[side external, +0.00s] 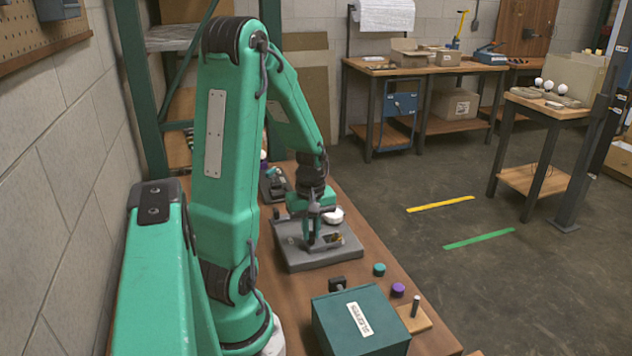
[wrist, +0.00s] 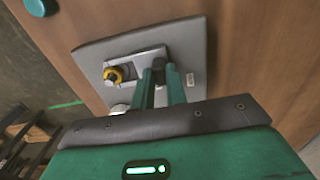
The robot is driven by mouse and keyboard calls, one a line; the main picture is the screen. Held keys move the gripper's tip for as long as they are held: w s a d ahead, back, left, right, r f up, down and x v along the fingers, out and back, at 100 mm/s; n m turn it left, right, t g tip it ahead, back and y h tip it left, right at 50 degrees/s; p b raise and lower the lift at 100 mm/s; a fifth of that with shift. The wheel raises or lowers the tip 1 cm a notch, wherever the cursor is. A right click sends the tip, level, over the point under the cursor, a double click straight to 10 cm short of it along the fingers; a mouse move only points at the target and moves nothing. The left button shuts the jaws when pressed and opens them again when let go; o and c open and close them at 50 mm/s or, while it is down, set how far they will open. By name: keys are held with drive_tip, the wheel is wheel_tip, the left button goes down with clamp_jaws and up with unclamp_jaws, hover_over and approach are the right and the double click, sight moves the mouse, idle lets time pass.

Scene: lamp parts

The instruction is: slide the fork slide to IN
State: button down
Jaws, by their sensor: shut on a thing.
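A grey fixture base (side external: 292,258) lies on the brown bench under my gripper. It also shows in the wrist view (wrist: 193,47), with a raised lighter grey part (wrist: 150,60) on it. A yellow-ringed dark fitting (wrist: 117,74) sits at the left of that part. My gripper (wrist: 159,70) points down at the fixture, its teal fingers close together beside the fitting. It is shut on the fork slide, which is mostly hidden by the fingers. In the side view my gripper (side external: 325,240) is low over the fixture. I cannot read any IN marking.
A white rounded part (side external: 333,215) is at the fixture's far side. A green labelled box (side external: 335,322), a black block (side external: 337,284), a teal cap (side external: 379,269), a purple cap (side external: 398,290) and a wooden block with a peg (side external: 414,316) stand nearer. Another grey fixture (side external: 273,187) lies behind.

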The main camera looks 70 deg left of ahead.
sight(319, 241)
drive_tip(key=shift+w, duration=1)
drive_tip(key=c, duration=1.4)
unclamp_jaws()
drive_tip(key=shift+r, duration=0.2)
wheel_tip(319, 241, up, 8)
drive_tip(key=shift+f, duration=0.25)
drive_tip(key=shift+d, duration=0.1)
